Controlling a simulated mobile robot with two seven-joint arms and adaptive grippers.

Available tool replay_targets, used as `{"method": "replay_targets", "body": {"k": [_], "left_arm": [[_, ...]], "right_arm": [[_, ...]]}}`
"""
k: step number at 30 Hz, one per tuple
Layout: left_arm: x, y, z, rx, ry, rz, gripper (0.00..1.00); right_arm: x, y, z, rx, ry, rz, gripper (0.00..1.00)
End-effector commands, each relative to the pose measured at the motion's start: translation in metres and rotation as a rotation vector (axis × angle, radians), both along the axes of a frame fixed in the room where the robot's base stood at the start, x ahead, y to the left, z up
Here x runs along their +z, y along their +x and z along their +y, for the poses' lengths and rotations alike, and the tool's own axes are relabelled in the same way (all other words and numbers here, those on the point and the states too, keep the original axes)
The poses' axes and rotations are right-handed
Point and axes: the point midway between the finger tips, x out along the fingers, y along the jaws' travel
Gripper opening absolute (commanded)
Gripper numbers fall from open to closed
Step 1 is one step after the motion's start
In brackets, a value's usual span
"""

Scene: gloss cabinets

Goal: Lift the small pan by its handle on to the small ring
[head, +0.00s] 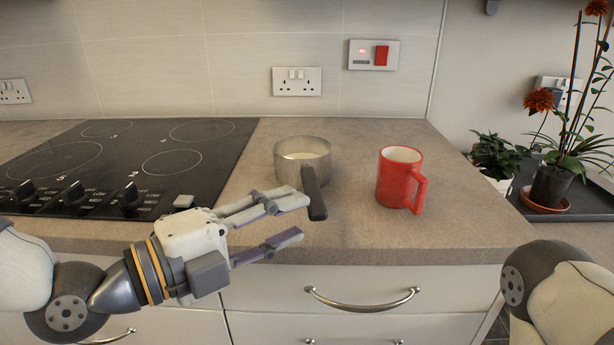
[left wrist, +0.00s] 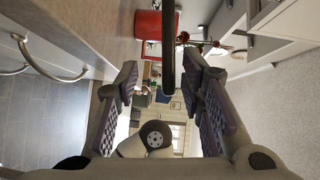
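The small metal pan (head: 285,168) stands on the worktop to the right of the hob, its dark handle (head: 314,192) pointing toward me. The handle also shows in the left wrist view (left wrist: 168,50), upright in the picture at the top, between the lines of the two fingers. My left gripper (head: 305,217) is open and empty, with its fingertips close to the handle's near end; I cannot tell whether they touch. The black hob has several marked rings; the front right ring (head: 172,162) and back left ring (head: 107,129) look smaller. My right gripper is out of view.
A red mug (head: 393,180) stands to the right of the pan, its handle toward the right. Knobs (head: 129,197) line the hob's front edge. A drawer handle (head: 362,301) juts out below the worktop. Potted plants (head: 550,185) stand at far right. Bare worktop lies around the mug.

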Motion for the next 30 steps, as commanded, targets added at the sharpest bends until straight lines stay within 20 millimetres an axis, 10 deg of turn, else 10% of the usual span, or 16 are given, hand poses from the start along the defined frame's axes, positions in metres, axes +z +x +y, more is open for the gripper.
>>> {"method": "replay_targets", "body": {"k": [17,22,30], "left_arm": [[0.006,0.038,-0.043,0.000,-0.002,-0.001,0.36],[0.006,0.038,-0.043,0.000,-0.002,-0.001,0.00],[0.008,0.038,-0.043,0.000,-0.003,-0.009,0.00]], "right_arm": [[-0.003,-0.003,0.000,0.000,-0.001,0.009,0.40],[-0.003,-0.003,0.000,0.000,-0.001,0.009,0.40],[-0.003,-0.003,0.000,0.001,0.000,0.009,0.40]]}}
